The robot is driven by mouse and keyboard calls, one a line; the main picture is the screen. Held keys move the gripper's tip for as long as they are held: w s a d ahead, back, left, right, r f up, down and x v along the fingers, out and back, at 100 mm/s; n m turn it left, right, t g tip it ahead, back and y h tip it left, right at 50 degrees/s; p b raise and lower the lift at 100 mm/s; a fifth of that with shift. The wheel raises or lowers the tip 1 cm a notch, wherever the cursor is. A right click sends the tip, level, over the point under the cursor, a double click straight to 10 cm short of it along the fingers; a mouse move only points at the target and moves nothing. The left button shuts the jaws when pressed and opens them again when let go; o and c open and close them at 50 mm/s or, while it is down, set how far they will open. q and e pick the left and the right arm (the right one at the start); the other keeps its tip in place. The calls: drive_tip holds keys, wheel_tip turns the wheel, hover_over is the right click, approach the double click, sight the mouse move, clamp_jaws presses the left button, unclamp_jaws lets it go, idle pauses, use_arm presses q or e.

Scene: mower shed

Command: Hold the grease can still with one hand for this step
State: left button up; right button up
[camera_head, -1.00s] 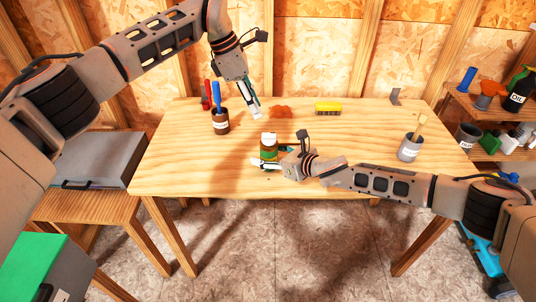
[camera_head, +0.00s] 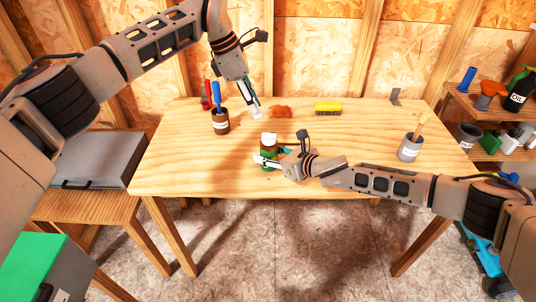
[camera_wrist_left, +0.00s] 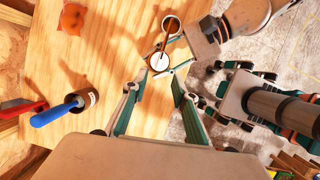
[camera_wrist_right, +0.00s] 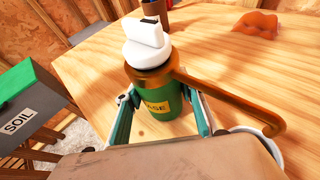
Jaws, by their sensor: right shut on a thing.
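The grease can (camera_head: 268,140) stands near the front edge of the wooden table, left of middle. In the right wrist view the grease can (camera_wrist_right: 160,104) has a green body, yellow label, copper top, white cap and long copper spout. My right gripper (camera_head: 266,160) is around its body, one finger on each side, shut on it. The left wrist view shows its white cap (camera_wrist_left: 160,62) from above. My left gripper (camera_head: 257,115) is above the table behind the can, its fingers (camera_wrist_left: 155,80) apart and empty, not touching the can.
A light-rimmed round vessel (camera_wrist_left: 171,24) is under the spout end. A brown pot (camera_head: 221,127) with red and blue tools, an orange lump (camera_head: 281,112), a yellow brush (camera_head: 328,108) and a grey can (camera_head: 409,153) stand on the table (camera_head: 360,130).

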idle(0.4)
use_arm(q)
drive_tip(key=o, duration=0.6)
drive_tip(key=shift+c, duration=0.2)
drive_tip(key=n+t+y, duration=0.4)
drive_tip(key=n, duration=1.3)
approach(269, 133)
drive_tip(key=x, duration=0.8)
drive_tip(key=shift+w+f, duration=0.15)
drive_tip(key=shift+f, duration=0.05)
drive_tip(key=c, duration=1.1)
